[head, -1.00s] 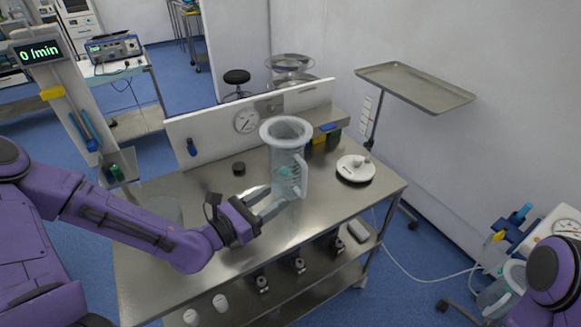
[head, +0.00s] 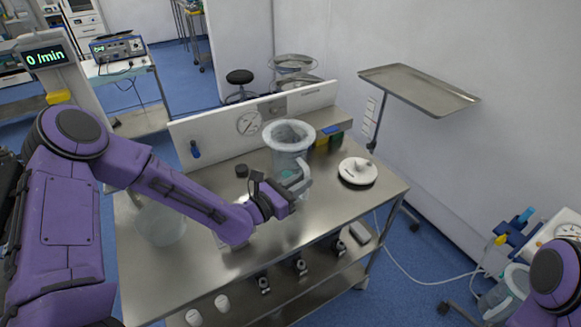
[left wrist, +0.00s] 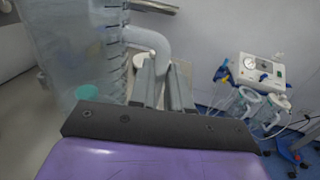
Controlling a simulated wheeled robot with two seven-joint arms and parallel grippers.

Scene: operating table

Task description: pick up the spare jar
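The spare jar (head: 286,160), clear with a wide rim and a side handle, stands upright on the steel table near the back panel. It also shows in the left wrist view (left wrist: 82,50), with its handle (left wrist: 150,40) curving down to my fingers. My left gripper (head: 292,192) is at the handle side of the jar. Its fingers (left wrist: 163,88) are close together around the handle and appear shut on it; the exact contact is partly hidden. The jar's base is partly hidden by the gripper. My right gripper is out of view; only part of the right arm shows.
A white round lid (head: 358,171) lies right of the jar. A small black cap (head: 241,171) lies to its left. Another clear vessel (head: 160,224) stands at the table's left, beneath my arm. A raised tray (head: 420,88) is at the right. The table's front right is clear.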

